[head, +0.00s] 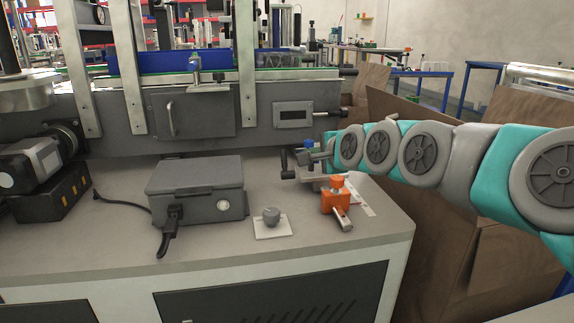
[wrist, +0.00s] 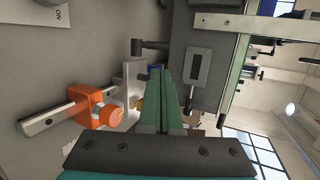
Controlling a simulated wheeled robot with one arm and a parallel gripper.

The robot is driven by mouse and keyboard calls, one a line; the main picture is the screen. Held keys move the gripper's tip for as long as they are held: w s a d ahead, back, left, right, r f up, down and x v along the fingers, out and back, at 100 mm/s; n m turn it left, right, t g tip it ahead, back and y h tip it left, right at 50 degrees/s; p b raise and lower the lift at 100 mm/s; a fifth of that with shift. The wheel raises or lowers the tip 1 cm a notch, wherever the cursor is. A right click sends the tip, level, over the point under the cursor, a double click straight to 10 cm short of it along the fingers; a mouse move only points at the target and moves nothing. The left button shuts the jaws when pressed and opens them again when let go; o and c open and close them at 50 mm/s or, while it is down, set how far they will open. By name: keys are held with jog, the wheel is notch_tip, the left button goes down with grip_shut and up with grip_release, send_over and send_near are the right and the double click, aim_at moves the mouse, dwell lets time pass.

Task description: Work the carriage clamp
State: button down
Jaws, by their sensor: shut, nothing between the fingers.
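An orange clamp block (head: 334,201) with a round orange knob on it sits on a short metal bar at the right end of the bench. In the wrist view the clamp block (wrist: 88,103) is on the left, with the bar running through it and the knob (wrist: 109,115) facing me. A pale metal plate (wrist: 133,86) stands just beyond it. My gripper (wrist: 162,72) is shut and empty, its two green fingers side by side, to the right of the clamp and apart from it. In the head view my gripper is small and partly hidden by the wrist.
A dark handle (head: 284,160) stands left of the clamp in the head view. A grey knob on a white plate (head: 271,217) and a grey box with a cable (head: 198,188) are further left. The conveyor frame (head: 258,120) rises behind. Bare bench top lies in front.

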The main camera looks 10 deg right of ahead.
aim_at(285, 156)
jog(key=x, duration=1.3)
jog(key=shift+w+f, duration=0.25)
jog(key=shift+w, duration=0.1)
jog(key=shift+r, duration=0.15)
